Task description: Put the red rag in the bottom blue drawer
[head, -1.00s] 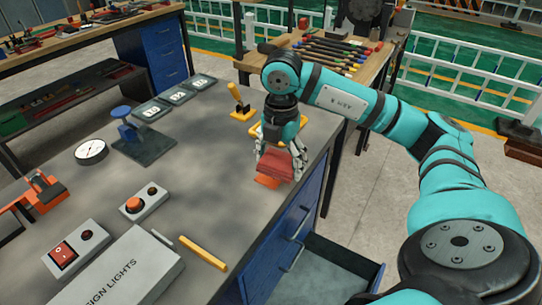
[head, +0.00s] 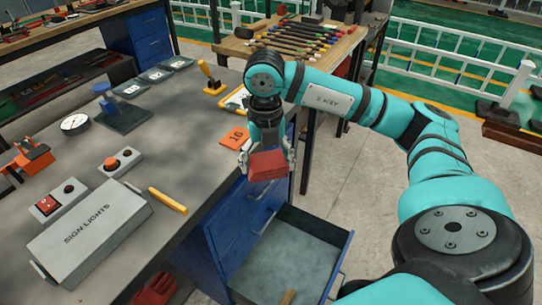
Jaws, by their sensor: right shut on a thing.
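The red rag (head: 267,166) is a folded block in the fingers of my right gripper (head: 265,155). The gripper is shut on it and holds it in the air at the bench's right edge, above and behind the open drawer. The open blue drawer (head: 340,262) sticks out low from the cabinet under the bench. Its grey floor is mostly bare, and a wooden-looking piece shows at its front. A closed blue drawer front (head: 236,212) with a handle is above it. My left gripper is not in view.
An orange card marked 16 (head: 235,138) lies on the bench by the edge. A yellow-handled tool (head: 209,78), a yellow bar (head: 168,201) and a grey SIGN LIGHTS box (head: 90,232) are on the bench. Clear floor lies right of the drawer.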

